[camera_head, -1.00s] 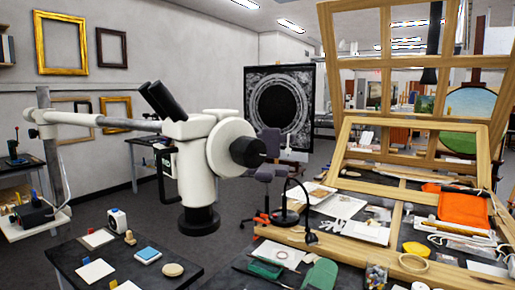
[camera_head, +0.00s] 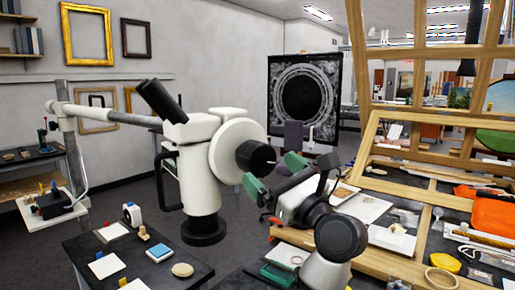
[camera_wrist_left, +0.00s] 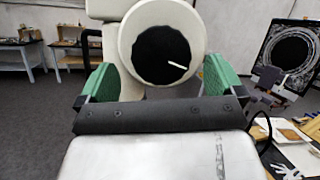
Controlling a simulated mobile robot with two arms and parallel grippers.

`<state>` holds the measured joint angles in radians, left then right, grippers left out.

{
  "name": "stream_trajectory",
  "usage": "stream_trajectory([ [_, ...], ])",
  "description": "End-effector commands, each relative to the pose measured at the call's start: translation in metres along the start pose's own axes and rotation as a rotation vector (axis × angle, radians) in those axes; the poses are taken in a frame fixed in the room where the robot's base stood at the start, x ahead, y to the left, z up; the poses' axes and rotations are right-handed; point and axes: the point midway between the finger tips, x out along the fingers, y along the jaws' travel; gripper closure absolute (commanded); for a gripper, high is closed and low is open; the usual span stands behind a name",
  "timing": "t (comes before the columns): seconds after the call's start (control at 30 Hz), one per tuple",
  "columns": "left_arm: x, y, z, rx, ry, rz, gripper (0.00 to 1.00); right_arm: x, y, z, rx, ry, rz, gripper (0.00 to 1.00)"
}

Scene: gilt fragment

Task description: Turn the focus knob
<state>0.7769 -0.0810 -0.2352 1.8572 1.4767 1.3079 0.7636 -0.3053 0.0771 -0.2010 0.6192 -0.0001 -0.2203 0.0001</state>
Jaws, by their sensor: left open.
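The microscope (camera_head: 200,165) is white with black eyepieces, on a long horizontal arm. Its focus knob (camera_head: 256,157) is a black cylinder on the right side of the white round housing. In the left wrist view the knob (camera_wrist_left: 155,52) faces me as a black disc with a short white mark. My left gripper (camera_head: 274,176) is open and empty, its green fingertips close to the knob. In the left wrist view the fingers (camera_wrist_left: 158,78) stand left and right of the knob's lower part. I cannot tell whether they touch it. My right gripper is not in view.
A small dark table (camera_head: 110,262) with cards and small blocks stands below the microscope. A cluttered workbench with a wooden frame (camera_head: 390,150) stands at the right. A dark panel with a round design (camera_head: 303,98) stands behind. Grey floor lies between.

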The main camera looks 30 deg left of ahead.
Motion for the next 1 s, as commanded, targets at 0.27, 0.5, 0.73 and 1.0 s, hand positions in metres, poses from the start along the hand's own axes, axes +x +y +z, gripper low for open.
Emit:
stream_trajectory([
  [0.27,0.045,0.0,0.003,0.002,-0.003,0.001,0.03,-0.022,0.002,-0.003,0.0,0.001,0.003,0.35],
  [0.5,0.054,0.0,0.0,0.002,-0.002,-0.001,0.03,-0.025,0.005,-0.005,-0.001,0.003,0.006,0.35],
  [0.73,0.054,0.0,0.0,0.002,-0.002,-0.001,0.09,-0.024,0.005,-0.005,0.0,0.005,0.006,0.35],
  [1.0,0.053,0.0,0.0,0.002,-0.002,0.0,0.51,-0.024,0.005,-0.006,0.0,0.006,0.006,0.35],
])
